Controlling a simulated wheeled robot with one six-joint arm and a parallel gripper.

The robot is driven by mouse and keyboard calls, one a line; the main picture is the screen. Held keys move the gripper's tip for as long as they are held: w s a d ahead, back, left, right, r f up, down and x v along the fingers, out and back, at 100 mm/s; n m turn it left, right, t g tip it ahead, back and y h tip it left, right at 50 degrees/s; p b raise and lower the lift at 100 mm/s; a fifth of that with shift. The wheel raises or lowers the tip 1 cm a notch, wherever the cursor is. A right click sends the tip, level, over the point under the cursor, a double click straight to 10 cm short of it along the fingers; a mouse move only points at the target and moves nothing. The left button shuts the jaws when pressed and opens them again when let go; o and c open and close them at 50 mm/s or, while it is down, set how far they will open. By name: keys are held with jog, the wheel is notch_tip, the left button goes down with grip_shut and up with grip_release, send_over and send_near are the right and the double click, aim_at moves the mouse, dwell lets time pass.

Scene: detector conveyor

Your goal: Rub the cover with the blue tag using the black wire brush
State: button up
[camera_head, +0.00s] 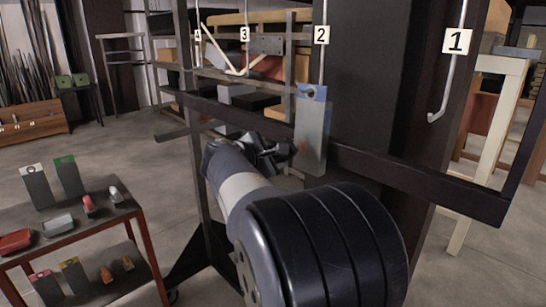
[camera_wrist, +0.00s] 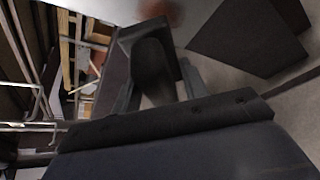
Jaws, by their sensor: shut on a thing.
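The cover with the blue tag (camera_head: 312,137) is a flat grey plate hanging upright from the hook marked 2. Its blue tag (camera_head: 317,92) is at the top, around the hook hole. My gripper (camera_head: 268,155) is just left of the cover in the head view, partly hidden by my own wrist. It is shut on a dark object that looks like the black wire brush (camera_wrist: 152,66), seen between the fingers in the wrist view. The bristles cannot be made out. I cannot tell whether the brush touches the cover.
A dark horizontal rail (camera_head: 415,175) of the hanging frame runs below the hooks. The hook marked 1 (camera_head: 444,95) hangs empty at right. A red-legged table (camera_head: 100,235) at lower left holds covers with white and green tags and several small tools. A wooden box stands far left.

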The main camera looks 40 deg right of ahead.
jog(key=shift+d, duration=0.9)
jog(key=s, duration=0.4)
jog(key=shift+d, duration=0.1)
jog(key=shift+w, duration=0.1)
jog(key=shift+w, duration=2)
jog(key=shift+s+a+r, duration=0.1)
jog(key=shift+s+a, duration=0.05)
jog(key=shift+a, duration=1.35)
jog(key=shift+s+a+r, duration=0.1)
jog(key=shift+a, duration=1.35)
